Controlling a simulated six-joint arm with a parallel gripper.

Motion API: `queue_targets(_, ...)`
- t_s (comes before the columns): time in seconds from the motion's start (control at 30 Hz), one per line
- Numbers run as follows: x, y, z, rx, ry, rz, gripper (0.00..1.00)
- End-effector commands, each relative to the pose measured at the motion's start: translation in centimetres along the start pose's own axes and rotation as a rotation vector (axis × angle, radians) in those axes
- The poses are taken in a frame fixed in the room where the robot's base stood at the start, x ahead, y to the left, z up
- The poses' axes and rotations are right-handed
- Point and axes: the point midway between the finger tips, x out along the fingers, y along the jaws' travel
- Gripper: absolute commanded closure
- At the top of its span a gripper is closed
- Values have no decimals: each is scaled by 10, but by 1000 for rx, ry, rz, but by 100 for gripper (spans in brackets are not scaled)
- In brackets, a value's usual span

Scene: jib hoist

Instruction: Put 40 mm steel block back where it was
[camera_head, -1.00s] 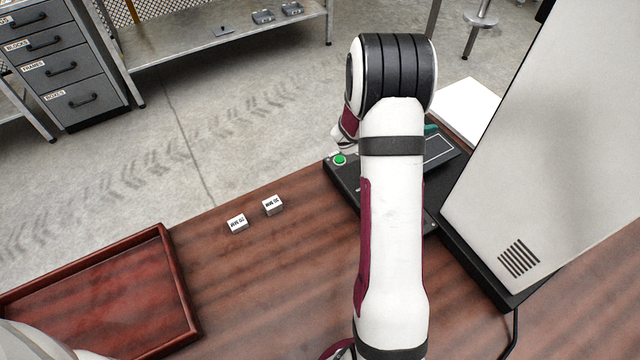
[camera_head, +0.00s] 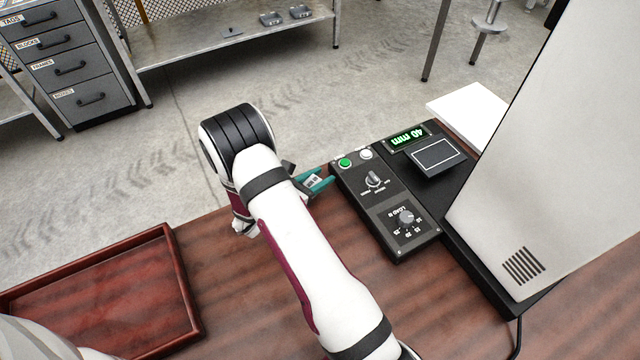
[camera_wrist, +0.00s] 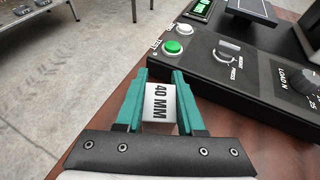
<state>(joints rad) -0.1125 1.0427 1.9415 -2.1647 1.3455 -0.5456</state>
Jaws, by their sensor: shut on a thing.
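The 40 mm steel block (camera_wrist: 160,102) is a small pale block with "40 MM" in dark letters on its face. In the wrist view it sits between the teal fingers of my gripper (camera_wrist: 160,92), which is shut on it. In the head view my gripper (camera_head: 316,183) and the block (camera_head: 313,181) show just left of the control panel (camera_head: 385,190), above the table's back edge. I cannot tell how high the block is held. The panel's display (camera_head: 408,138) reads "40 mm" in green.
A green button (camera_head: 344,163) and a white button (camera_head: 366,154) are on the panel near my gripper. A large pale housing (camera_head: 550,150) stands at right. A red-brown tray (camera_head: 175,290) lies on the wooden table (camera_head: 240,325) at left. A white pad (camera_head: 470,112) is behind the panel.

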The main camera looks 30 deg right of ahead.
Motion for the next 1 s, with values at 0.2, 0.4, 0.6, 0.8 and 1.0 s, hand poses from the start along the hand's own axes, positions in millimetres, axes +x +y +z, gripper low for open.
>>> queue_targets(0.2,11,-1,-27,0,-1,-2,100)
queue_targets(0.4,11,-1,-26,1,-1,-1,100)
queue_targets(0.6,12,-1,-29,0,0,-1,45)
queue_targets(0.8,12,-1,-29,0,0,-1,33)
queue_targets(1.0,11,-1,-26,0,0,-1,33)
